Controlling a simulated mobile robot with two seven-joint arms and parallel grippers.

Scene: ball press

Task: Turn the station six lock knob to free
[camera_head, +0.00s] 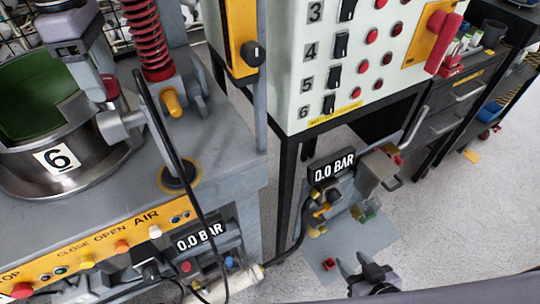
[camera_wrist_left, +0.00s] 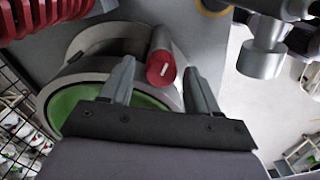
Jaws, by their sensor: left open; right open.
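The station six lock knob is a red cylinder with a short white mark on its end. In the left wrist view the knob (camera_wrist_left: 160,70) stands between the fingertips of my left gripper (camera_wrist_left: 157,84), which is open; I cannot tell whether either finger touches it. In the head view the knob (camera_head: 110,86) shows only partly, beside my left gripper (camera_head: 92,90), at the rim of the round steel pot (camera_head: 105,160) labelled 6. My right gripper (camera_head: 356,266) is open and empty at the bottom, above the floor.
A red spring (camera_head: 142,35) and a grey post stand right of the pot. A yellow panel (camera_head: 95,247) with buttons runs along the front. A white switch cabinet (camera_head: 310,90) stands at the right. A black cable hangs across the bench front.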

